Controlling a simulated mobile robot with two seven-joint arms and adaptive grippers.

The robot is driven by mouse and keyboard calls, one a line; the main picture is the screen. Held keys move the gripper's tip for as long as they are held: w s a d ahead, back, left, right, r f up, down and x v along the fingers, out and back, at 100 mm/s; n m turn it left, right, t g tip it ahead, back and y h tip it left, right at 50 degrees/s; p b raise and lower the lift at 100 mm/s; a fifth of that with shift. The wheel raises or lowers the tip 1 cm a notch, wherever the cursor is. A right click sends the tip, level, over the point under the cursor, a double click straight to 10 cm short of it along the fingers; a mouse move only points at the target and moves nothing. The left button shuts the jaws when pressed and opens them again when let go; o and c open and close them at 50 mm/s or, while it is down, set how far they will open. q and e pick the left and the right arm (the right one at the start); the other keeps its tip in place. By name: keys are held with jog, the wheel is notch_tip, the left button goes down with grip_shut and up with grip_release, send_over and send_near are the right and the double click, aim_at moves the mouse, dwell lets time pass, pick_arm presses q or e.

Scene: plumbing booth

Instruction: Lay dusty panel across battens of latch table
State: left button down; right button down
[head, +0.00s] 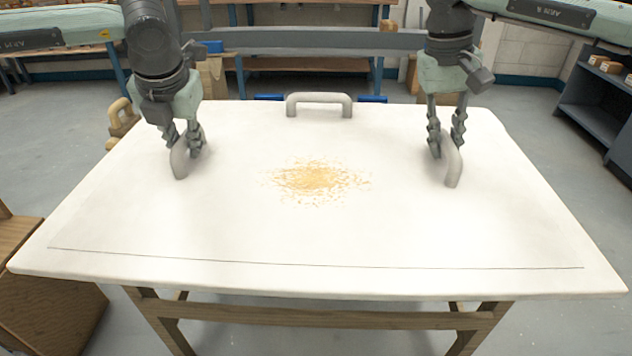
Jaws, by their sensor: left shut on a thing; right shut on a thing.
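The white dusty panel (220,225) spans most of the head view, looking level, with a patch of orange-yellow dust (315,179) at its middle. My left gripper (186,146) is shut on the grey handle (180,160) at the panel's left. My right gripper (444,146) is shut on the grey handle (453,167) at its right. The wooden frame of the latch table (320,317) shows below the panel's front edge. The panel hides the table top and battens, so I cannot tell whether it rests on them or hangs just above.
A third grey handle (319,104) stands at the panel's far edge, between blue pieces. A thin dark line (300,263) runs along the panel's front. A wooden box (45,310) stands at the lower left, and a dark shelf (598,110) at the right. Grey floor lies open around.

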aim_at(190, 163)
pick_arm(q)
jog(key=shift+w+a, duration=0.1)
jog(key=shift+a, duration=0.05)
pick_arm(e)
jog(key=shift+d+f, duration=0.1)
